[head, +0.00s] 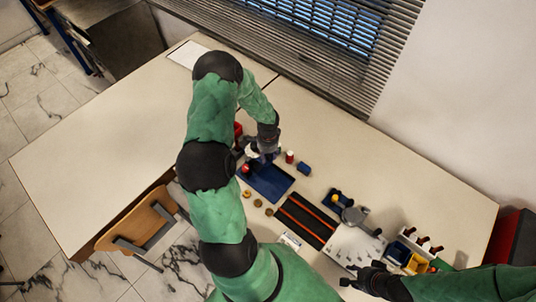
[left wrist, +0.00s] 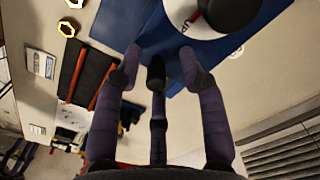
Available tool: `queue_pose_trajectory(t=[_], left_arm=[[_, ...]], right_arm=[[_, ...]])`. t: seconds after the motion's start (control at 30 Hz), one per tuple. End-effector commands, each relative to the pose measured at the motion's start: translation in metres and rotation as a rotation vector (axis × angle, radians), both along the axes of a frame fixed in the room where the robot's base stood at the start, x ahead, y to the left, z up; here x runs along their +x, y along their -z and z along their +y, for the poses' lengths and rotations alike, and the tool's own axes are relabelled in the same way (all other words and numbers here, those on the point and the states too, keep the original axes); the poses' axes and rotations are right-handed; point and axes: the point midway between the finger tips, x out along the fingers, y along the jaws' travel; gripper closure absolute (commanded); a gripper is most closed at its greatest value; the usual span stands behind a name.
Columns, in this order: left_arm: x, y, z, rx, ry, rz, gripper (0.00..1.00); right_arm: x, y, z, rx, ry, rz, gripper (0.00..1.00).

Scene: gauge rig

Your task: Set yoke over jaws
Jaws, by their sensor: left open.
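My left gripper (head: 262,148) is over the far end of a blue tray (head: 268,184). In the left wrist view its fingers (left wrist: 158,62) are spread and empty, above the blue surface (left wrist: 140,22). A white round part with a black top (left wrist: 228,12) lies just beyond the fingertips, apart from them. In the head view a white round part (head: 252,153) shows partly behind the gripper. I cannot tell which part is the yoke or which are the jaws. My right gripper (head: 366,278) is dark and low at the lower right; its finger state is unclear.
A black board with orange strips (head: 304,220) lies right of the tray. A red-and-white cylinder (head: 290,156) and a blue block (head: 304,168) stand behind. Further right are a grey round fixture (head: 353,214), a white plate (head: 354,246) and a tool rack (head: 420,240). The table's left side (head: 100,140) is clear.

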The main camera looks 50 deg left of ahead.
Motion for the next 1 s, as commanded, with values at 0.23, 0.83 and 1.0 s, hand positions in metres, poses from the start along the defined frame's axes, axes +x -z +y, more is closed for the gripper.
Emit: queue_pose_trajectory(t=[0.23,0.83,1.0], left_arm=[[0.001,-0.031,0.001,0.003,-0.001,-0.004,0.59],[0.001,-0.117,0.002,0.001,0.0,-0.001,0.59],[0.0,-0.119,0.002,0.001,-0.001,-0.001,0.59]], right_arm=[[0.0,0.0,0.0,0.0,0.0,0.0,0.6],[0.0,0.0,0.0,0.0,0.0,0.0,0.6],[0.0,0.0,0.0,0.0,0.0,0.0,0.6]])
